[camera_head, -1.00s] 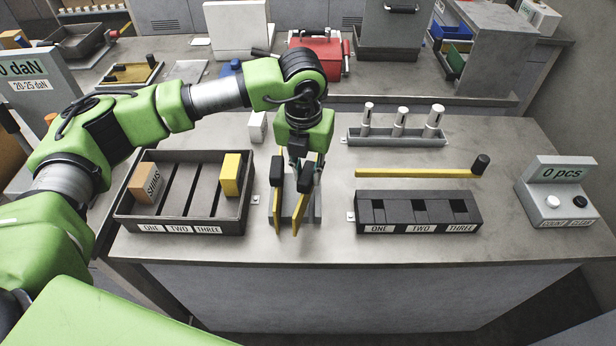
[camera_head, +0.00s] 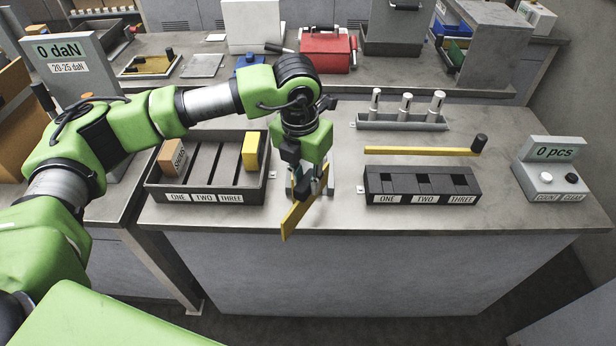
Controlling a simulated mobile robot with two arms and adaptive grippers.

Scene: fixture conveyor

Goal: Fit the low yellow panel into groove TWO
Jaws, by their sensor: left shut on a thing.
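My left gripper (camera_head: 297,174) is shut on a flat yellow panel (camera_head: 297,214) and holds it slanted near the table's front edge. A grey holder (camera_head: 325,186) stands behind it, partly hidden. To the left is a dark tray (camera_head: 205,199) labelled ONE, TWO, THREE, with long dark slots, an orange-brown block (camera_head: 172,158) marked SHIMS and a yellow block (camera_head: 251,151) in it. To the right is a dark block (camera_head: 422,186) with square openings, also labelled ONE, TWO, THREE. No panel shows in either TWO position. My right gripper is not in view.
A yellow bar (camera_head: 420,151) with a black knob lies behind the dark block. A grey rack (camera_head: 400,122) with three metal pins stands farther back. A counter box (camera_head: 552,168) reading 0 pcs is at the right. Bare tabletop lies between these.

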